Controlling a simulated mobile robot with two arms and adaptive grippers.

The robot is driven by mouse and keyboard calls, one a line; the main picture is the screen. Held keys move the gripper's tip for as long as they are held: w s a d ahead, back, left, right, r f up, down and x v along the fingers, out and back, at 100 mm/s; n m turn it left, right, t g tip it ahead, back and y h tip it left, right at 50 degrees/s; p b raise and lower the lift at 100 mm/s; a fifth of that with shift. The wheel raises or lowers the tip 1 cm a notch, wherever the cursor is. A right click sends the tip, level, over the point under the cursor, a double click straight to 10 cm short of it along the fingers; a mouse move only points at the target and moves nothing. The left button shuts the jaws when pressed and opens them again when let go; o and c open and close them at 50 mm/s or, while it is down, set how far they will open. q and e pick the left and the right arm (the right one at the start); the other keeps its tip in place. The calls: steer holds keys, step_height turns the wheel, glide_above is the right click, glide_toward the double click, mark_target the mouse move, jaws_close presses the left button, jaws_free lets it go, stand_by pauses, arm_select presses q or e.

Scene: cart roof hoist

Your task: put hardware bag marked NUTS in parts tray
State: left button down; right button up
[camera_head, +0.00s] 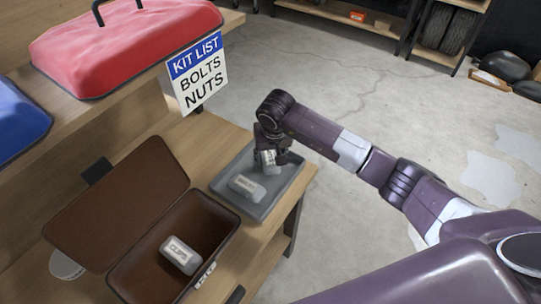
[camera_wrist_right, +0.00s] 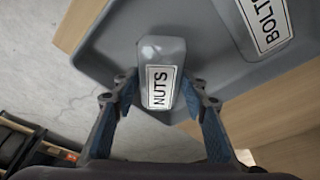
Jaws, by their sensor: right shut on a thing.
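The hardware bag marked NUTS (camera_wrist_right: 157,77) is a small grey packet with a white label. It also shows in the head view (camera_head: 268,159). My right gripper (camera_wrist_right: 165,90) is shut on it, one finger on each side. In the head view my right gripper (camera_head: 270,155) is over the far right part of the grey parts tray (camera_head: 228,197). I cannot tell whether the bag touches the tray floor. The BOLTS bag (camera_head: 247,187) lies in the tray, and its label also shows in the right wrist view (camera_wrist_right: 265,22). My left gripper is not in view.
An open brown box (camera_head: 125,275) with a CLIPS bag (camera_head: 180,255) inside stands at the front left, its lid (camera_head: 115,205) raised. A KIT LIST sign (camera_head: 199,75) reading BOLTS, NUTS hangs from the upper shelf, which holds a red case (camera_head: 125,45) and a blue case (camera_head: 20,110).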

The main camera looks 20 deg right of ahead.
steer(key=shift+f, duration=0.1)
steer(key=o, duration=1.2)
steer(key=shift+r, duration=0.5)
steer(key=b+v, duration=0.2)
steer(key=v, duration=0.9)
steer(key=shift+s+r, duration=0.15)
